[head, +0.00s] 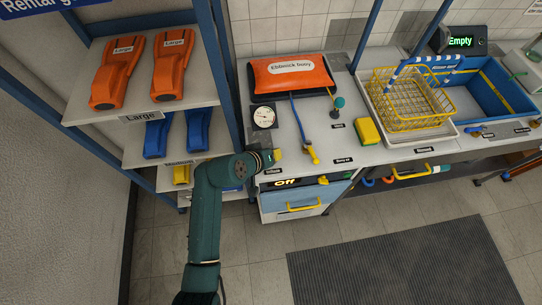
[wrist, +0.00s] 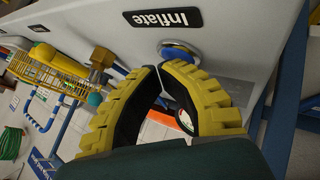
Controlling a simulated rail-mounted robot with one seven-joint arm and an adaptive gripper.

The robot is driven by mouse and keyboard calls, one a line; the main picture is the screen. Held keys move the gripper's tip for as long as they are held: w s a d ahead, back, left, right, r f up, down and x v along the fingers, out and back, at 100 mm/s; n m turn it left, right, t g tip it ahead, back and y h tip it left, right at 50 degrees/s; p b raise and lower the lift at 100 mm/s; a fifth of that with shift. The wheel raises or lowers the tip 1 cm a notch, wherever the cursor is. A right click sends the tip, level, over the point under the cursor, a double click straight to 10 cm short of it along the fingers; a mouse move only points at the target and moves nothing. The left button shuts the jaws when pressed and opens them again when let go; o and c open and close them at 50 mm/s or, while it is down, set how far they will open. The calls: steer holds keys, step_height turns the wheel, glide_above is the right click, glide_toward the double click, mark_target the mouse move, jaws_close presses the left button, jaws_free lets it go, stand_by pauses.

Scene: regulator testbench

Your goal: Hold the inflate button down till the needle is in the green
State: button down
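The blue inflate button (wrist: 180,50), in a pale metal ring, sits on the bench front beside the black "Inflate" label (wrist: 162,17) in the wrist view. My gripper (wrist: 159,67) has yellow ribbed fingers with black inner pads, and their tips meet with nothing visible between them. The tips are right by the button and overlap its edge in the picture; I cannot tell if they touch it. In the head view my gripper (head: 278,155) is at the bench's front edge. The round white gauge (head: 263,116) stands behind it; its needle and any green zone are too small to read.
An orange "Ebbnick buoy" (head: 291,75) lies behind the gauge. A display (head: 285,183) below reads "Off". A blue shelf post (head: 222,75) stands close left of my arm. The front floor is clear.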

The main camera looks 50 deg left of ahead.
steer(key=shift+r+p, duration=0.9)
steer(key=shift+p, duration=0.05)
steer(key=shift+r, duration=0.1)
step_height(320, 180, up, 5)
steer(key=p, duration=0.4)
steer(key=shift+p, duration=0.4)
